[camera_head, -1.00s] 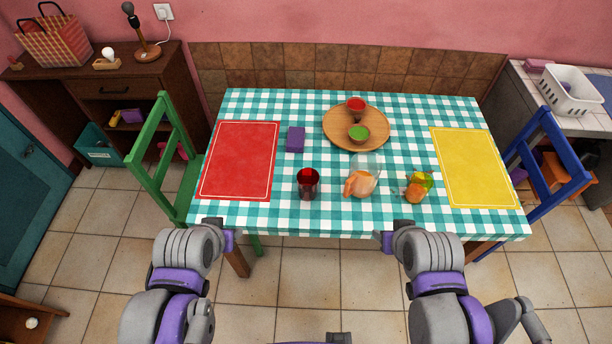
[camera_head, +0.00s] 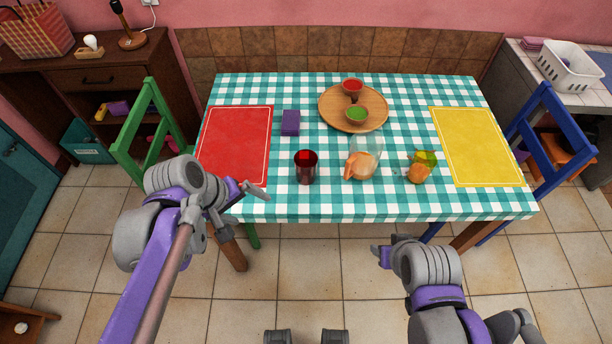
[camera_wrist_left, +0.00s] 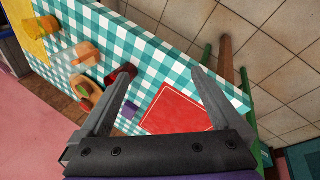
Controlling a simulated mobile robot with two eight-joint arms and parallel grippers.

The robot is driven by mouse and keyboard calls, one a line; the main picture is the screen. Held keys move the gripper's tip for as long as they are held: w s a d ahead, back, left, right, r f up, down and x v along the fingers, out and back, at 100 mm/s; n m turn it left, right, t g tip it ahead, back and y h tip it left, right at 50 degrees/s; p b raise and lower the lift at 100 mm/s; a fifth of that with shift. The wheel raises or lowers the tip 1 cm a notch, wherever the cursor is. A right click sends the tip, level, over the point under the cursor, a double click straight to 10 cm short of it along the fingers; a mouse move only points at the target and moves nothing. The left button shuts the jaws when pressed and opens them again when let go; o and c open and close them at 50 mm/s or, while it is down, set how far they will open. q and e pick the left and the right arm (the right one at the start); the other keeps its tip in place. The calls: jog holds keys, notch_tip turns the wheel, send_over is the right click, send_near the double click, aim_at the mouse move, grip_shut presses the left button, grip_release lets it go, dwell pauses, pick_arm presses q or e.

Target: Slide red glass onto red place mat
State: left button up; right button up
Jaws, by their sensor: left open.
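The red glass (camera_head: 306,167) stands upright near the front edge of the checked table, to the right of the red place mat (camera_head: 235,146). A strip of tablecloth lies between them. My left gripper (camera_head: 254,190) is at the table's front edge, left of the glass and apart from it. In the left wrist view its two fingers (camera_wrist_left: 160,75) are spread and empty. The glass (camera_wrist_left: 122,71) shows by one fingertip there, and the mat (camera_wrist_left: 178,110) lies beyond the fingers. My right gripper (camera_head: 380,255) is off the table's front edge, and its jaws are not clear.
A purple box (camera_head: 290,123) lies between mat and tray. A clear jug (camera_head: 365,158) and a yellow-green and orange item (camera_head: 421,167) stand right of the glass. The round wooden tray (camera_head: 335,113) holds bowls. A green chair (camera_head: 150,135) stands at the left.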

aim_at(238, 175)
pick_arm(q)
jog(key=w+f+n+g+h+b, duration=0.1)
jog(key=w+f+n+h+b, duration=0.2)
jog(key=w, duration=0.4)
jog(key=w+d+f+n+g+h+b, duration=0.1)
jog(key=w+f+n+h+b, duration=0.3)
jog(key=w+f+b, duration=0.3)
jog(key=w+d+f+n+g+h+b, duration=0.1)
jog(key=w+f+n+h+b, duration=0.3)
jog(key=w, duration=0.4)
jog(key=shift+w+d+f+n+b, duration=0.15)
jog(key=shift+f+n+b, duration=0.1)
jog(key=shift+f+b, duration=0.25)
jog(key=shift+w+f+n+b, duration=0.15)
jog(key=shift+f+n+b, duration=0.15)
jog(key=shift+b, duration=0.3)
jog(key=shift+b+x, duration=0.8)
jog(key=shift+x, duration=4.2)
pick_arm(e)
notch_tip(238, 175, down, 22)
jog(key=g, duration=0.1)
jog(key=shift+s+r, duration=0.2)
jog(key=shift+s, duration=0.2)
